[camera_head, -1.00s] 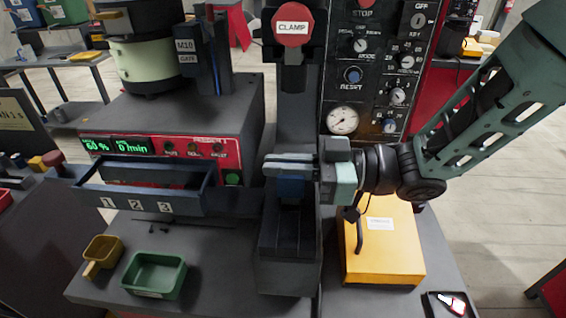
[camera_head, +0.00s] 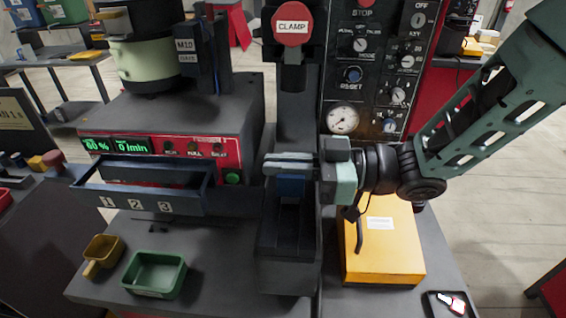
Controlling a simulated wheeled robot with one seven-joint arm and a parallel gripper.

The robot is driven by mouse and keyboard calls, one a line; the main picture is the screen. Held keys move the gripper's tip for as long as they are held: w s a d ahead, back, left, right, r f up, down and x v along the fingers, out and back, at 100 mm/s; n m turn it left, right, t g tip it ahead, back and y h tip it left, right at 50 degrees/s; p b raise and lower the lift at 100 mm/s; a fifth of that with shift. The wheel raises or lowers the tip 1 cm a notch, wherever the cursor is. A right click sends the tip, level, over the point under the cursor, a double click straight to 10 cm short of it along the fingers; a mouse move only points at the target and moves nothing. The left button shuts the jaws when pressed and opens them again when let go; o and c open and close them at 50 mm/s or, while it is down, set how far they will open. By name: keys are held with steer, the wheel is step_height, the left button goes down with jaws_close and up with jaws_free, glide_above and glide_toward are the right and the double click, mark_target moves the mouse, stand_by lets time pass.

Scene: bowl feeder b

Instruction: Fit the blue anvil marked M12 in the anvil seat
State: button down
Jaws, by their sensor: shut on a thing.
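My gripper (camera_head: 290,163) reaches in from the right, with its pale fingers pointing left across the dark press column. It is shut on the blue anvil (camera_head: 291,186), which shows just below the fingers. The M12 mark cannot be read from here. The anvil is at the top of the dark block-shaped base (camera_head: 290,250) below the red CLAMP head (camera_head: 293,26). The anvil seat itself is hidden or too dark to make out, and I cannot tell whether the anvil touches it.
A yellow box (camera_head: 385,255) stands right of the base. A control panel (camera_head: 368,75) with dials rises behind. At left are the feeder with a numbered tray (camera_head: 140,203), a green bin (camera_head: 154,275) and a small yellow scoop (camera_head: 102,250).

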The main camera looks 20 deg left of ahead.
mark_target(283, 182)
steer(key=shift+f+b, duration=1.25)
steer(key=shift+f, duration=0.4)
steer(key=c, duration=1.5)
jaws_free()
steer(key=shift+o, duration=0.2)
steer(key=b+v, duration=0.3)
steer(key=v, duration=1.4)
steer(key=shift+w+d, duration=0.15)
